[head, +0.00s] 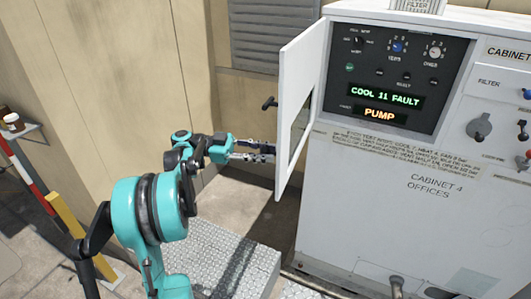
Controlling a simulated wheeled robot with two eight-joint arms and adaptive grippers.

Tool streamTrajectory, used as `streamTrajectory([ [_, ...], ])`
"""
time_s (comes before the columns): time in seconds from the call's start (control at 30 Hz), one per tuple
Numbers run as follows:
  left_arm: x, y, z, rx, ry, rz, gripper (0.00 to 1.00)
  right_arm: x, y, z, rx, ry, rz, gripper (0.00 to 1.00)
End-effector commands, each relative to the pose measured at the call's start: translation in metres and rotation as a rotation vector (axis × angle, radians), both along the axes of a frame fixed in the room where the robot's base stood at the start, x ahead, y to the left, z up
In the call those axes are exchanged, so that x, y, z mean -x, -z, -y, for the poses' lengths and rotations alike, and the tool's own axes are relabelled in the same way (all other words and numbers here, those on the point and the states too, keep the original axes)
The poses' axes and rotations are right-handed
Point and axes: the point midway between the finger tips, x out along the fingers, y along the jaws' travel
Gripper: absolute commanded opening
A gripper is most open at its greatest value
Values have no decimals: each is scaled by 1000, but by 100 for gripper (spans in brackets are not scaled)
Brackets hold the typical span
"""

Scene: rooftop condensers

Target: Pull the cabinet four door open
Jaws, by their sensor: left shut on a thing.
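The white cabinet four door (309,62) stands swung out on the left side of the control panel (398,80), which shows "COOL 11 FAULT" and "PUMP". A window opening shows in the door, and a dark handle (269,103) sticks out to its left. The cabinet (400,220) is marked "CABINET 4 OFFICES". My right gripper is not in view.
A beige wall (120,90) with a grey louvre (272,32) stands behind. A small shelf with a brown jar (14,122) is at the far left, near a red-and-white post (28,180) and a yellow one (80,235). Textured flooring (235,258) lies before the cabinet.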

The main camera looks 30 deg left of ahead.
Motion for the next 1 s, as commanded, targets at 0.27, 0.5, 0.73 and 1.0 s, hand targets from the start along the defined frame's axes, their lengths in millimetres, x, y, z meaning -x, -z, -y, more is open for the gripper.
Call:
streamTrajectory([
  [0.27, -2, -4, 0, 6, -4, 4, 41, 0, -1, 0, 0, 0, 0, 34],
  [0.5, -2, -3, 0, 5, -3, 3, 47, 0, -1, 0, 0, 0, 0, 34],
  [0.73, -2, -16, 0, 5, -2, 3, 47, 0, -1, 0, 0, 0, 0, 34],
  [1.0, -3, -69, 1, 5, -2, 3, 47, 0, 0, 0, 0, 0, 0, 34],
])
